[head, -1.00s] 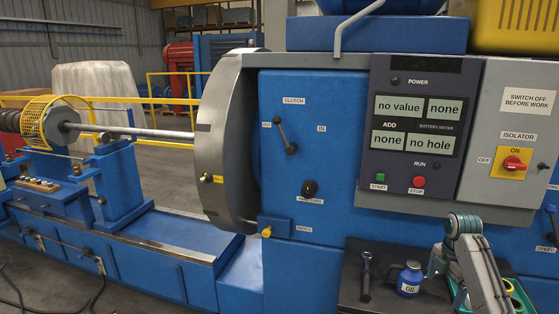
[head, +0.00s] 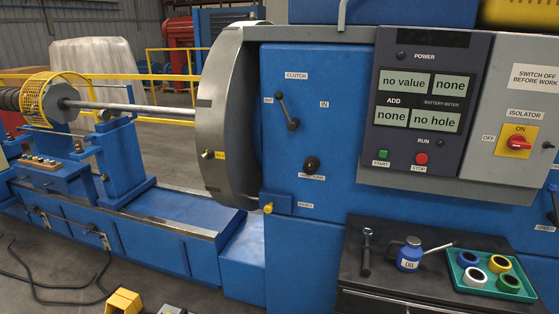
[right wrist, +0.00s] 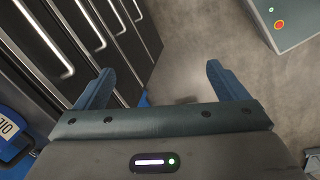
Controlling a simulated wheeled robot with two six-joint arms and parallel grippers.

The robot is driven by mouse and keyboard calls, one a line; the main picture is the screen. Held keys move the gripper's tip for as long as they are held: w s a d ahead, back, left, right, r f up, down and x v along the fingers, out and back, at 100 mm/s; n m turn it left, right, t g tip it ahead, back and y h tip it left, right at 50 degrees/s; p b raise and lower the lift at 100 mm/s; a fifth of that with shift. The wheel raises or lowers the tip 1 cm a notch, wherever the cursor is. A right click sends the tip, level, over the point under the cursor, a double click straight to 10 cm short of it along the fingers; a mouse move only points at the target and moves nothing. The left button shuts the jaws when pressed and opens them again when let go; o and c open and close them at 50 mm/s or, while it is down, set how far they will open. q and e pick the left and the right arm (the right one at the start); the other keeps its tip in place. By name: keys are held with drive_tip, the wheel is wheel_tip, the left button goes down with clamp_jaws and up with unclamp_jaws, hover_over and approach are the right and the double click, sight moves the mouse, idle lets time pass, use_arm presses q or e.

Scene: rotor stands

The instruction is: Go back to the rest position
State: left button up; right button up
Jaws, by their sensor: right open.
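My right gripper (right wrist: 160,68) shows in the right wrist view with its two blue-grey fingers wide apart and nothing between them. Grey floor lies beyond the fingers, and a dark drawer cabinet (right wrist: 95,45) stands close on the left. Neither arm shows in the head view. My left gripper is in no view. The blue machine (head: 320,150) carries a control panel (head: 425,110) reading "no value", "none", "none" and "no hole".
A dark worktop (head: 355,285) at lower right bears a tool with a round head (head: 366,252), a blue oil can (head: 410,254) and a green tray (head: 462,287) with several tape rolls. A yellow object (head: 124,301) and cables lie on the floor at lower left.

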drive_tip(key=s+a+r+m+t, duration=0.1)
drive_tip(key=s+a+r+m, duration=0.3)
drive_tip(key=s, duration=0.6)
drive_tip(key=s+a+m+t, duration=0.1)
drive_tip(key=s+a+m, duration=0.3)
drive_tip(key=s, duration=0.6)
drive_tip(key=d+f+m+g+b, duration=0.15)
drive_tip(key=f+b, duration=0.25)
drive_tip(key=f, duration=1.5)
drive_tip(key=d+f+b, duration=0.3)
drive_tip(key=f+b, duration=0.1)
drive_tip(key=f, duration=1.5)
drive_tip(key=s+f+b, duration=0.3)
drive_tip(key=s+f, duration=0.5)
drive_tip(key=f, duration=0.4)
drive_tip(key=s+f+g+b, duration=0.1)
drive_tip(key=s+f+b, duration=0.2)
drive_tip(key=s+f, duration=0.6)
wheel_tip(320, 180, down, 4)
drive_tip(key=shift+s+d+f, duration=0.25)
drive_tip(key=shift+d, duration=0.15)
